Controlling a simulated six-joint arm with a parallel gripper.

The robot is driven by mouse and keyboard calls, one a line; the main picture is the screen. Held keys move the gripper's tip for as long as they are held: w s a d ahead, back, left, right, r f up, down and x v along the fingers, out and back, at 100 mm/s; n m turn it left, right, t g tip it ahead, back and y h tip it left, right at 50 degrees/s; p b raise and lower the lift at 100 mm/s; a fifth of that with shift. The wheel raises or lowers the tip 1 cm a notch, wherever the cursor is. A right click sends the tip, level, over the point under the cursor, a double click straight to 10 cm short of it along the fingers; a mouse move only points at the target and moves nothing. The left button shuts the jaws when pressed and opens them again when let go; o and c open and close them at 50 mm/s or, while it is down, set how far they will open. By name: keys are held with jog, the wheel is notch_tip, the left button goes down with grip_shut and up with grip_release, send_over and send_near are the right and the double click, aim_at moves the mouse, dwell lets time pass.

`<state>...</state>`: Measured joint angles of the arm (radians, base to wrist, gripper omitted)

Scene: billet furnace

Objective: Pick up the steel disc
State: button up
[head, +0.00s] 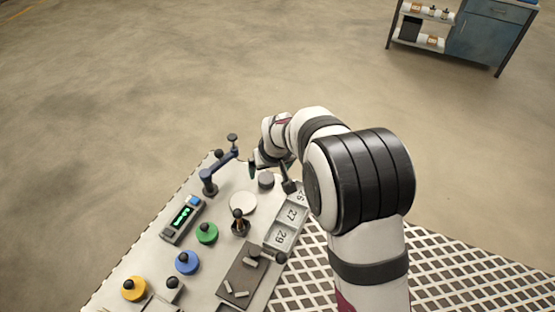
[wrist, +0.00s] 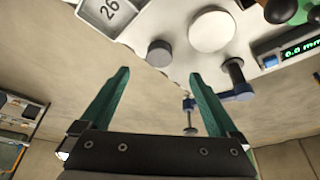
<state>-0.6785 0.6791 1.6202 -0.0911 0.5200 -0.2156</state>
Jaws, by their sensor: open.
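The steel disc (head: 266,181) is a small dark grey round piece near the far corner of the pale bench. It also shows in the wrist view (wrist: 159,54), centred just beyond the fingertips. My gripper (head: 270,174) is open, with its green fingers spread to either side of the disc's line. In the wrist view my gripper (wrist: 159,73) has nothing between its fingers. The disc appears apart from both fingers; the exact gap is hard to tell.
A larger pale round pad (head: 243,204) lies beside the disc. Numbered trays (head: 292,214) run along the right edge. A blue lever stand (head: 209,186) and a green-display gauge (head: 183,219) are to the left. Several coloured knobs, including a green one (head: 206,233), stand nearer.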

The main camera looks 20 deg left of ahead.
aim_at(266, 178)
jog(key=x, duration=0.9)
jog(key=shift+w+a+f, duration=0.15)
jog(key=shift+w+a, duration=0.1)
jog(key=shift+w, duration=0.05)
grip_shut()
